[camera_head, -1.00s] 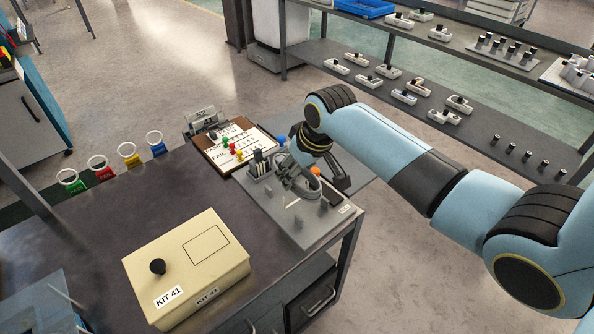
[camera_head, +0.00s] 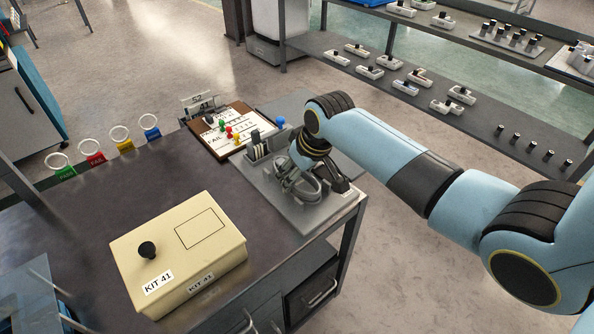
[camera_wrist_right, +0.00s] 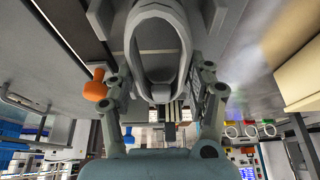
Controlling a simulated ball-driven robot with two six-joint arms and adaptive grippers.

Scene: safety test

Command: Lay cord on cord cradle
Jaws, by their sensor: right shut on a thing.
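A grey looped cord (camera_head: 298,184) is in my right gripper (camera_head: 308,174), low over the grey fixture plate (camera_head: 268,190) at the table's right corner. In the right wrist view, the cord (camera_wrist_right: 158,14) shows as a thick grey loop between the two fingers of the right gripper (camera_wrist_right: 160,85). The gripper is shut on it. The cord and gripper cover much of the plate, including the small pegs of the cradle. I cannot tell whether the cord touches the plate or cradle. My left gripper is not in view.
The beige KIT 41 box (camera_head: 180,250) stands at the table's front. A clipboard (camera_head: 225,131) with coloured pegs lies behind the plate. An orange knob (camera_wrist_right: 97,88) shows beside the gripper in the wrist view. The table's middle (camera_head: 180,175) is clear.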

